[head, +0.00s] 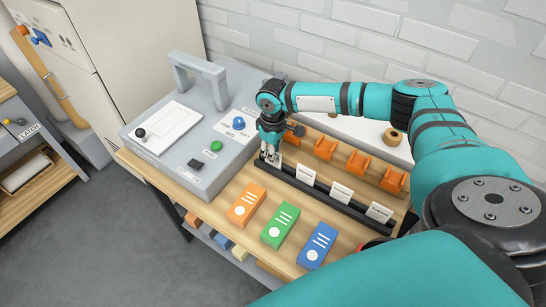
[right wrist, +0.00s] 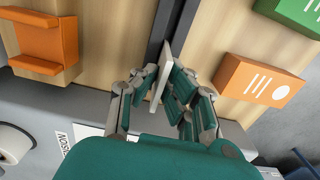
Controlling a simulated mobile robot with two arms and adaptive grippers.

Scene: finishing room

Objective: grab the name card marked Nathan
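Several white name cards stand in a black rail (head: 352,213) on the wooden bench. Three show clear of my gripper in the head view: a left one (head: 306,173), a middle one (head: 342,193) and a right one (head: 379,212). Their print is too small to read. My right gripper (head: 269,158) is at the rail's left end, pointing down. In the right wrist view, its fingers (right wrist: 165,80) are closed against both faces of a white card (right wrist: 161,82), seen edge-on and in line with the rail. The name on this card is hidden. My left gripper is out of view.
Orange holders (head: 357,163) stand in a row behind the rail. An orange box (head: 246,205), a green box (head: 280,225) and a blue box (head: 318,245) lie in front. A grey machine (head: 190,140) stands close to the left. A tape roll (head: 392,137) sits at the back.

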